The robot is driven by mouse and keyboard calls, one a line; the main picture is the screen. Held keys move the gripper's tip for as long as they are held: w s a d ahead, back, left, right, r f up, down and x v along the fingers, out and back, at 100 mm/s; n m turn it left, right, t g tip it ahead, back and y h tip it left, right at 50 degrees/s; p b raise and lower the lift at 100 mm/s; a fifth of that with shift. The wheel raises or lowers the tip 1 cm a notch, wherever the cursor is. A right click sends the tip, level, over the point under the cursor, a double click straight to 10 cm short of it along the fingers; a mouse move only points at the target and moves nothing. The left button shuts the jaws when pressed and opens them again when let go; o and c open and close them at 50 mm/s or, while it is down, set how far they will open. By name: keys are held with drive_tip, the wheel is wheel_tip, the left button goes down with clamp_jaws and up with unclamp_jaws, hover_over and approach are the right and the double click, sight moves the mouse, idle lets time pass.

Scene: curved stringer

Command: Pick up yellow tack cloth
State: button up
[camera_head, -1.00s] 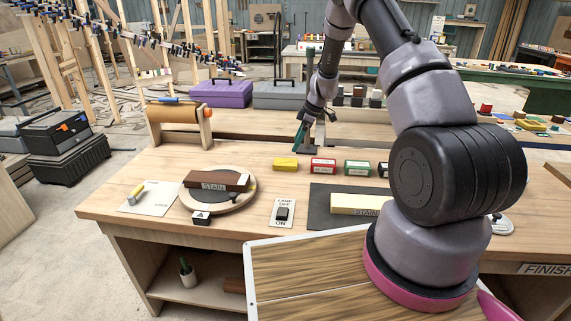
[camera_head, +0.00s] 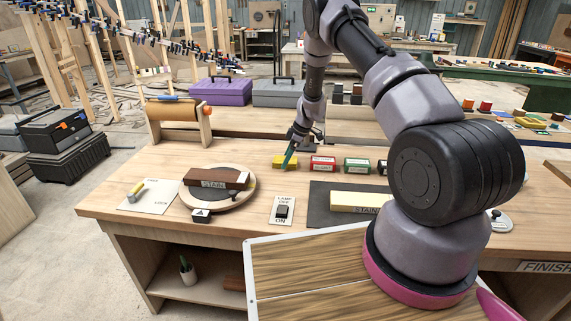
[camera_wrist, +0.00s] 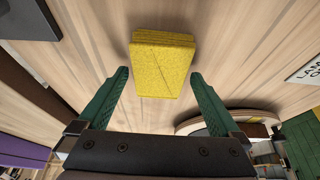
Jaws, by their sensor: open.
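The yellow tack cloth (camera_wrist: 162,64) is a folded yellow block on the wooden workbench. In the wrist view it lies just beyond my gripper's fingertips, centred between them. In the head view the yellow tack cloth (camera_head: 283,160) is at the left end of a row of small coloured boxes, partly covered by my gripper. My gripper (camera_wrist: 158,78) has two green fingers, spread apart with nothing between them. In the head view my gripper (camera_head: 288,160) points down at the cloth; whether it touches it cannot be told there.
A red box (camera_head: 322,164) and a green box (camera_head: 357,166) stand to the cloth's right. A round turntable (camera_head: 215,203) with a brown stained block (camera_head: 216,179) is front left. A lamp switch plate (camera_head: 282,210) and a dark mat (camera_head: 322,203) lie in front. A paper roll stand (camera_head: 205,122) is behind left.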

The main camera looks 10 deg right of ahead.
drive_tip(key=shift+f, duration=0.25)
idle(0.4)
drive_tip(key=c, duration=1.2)
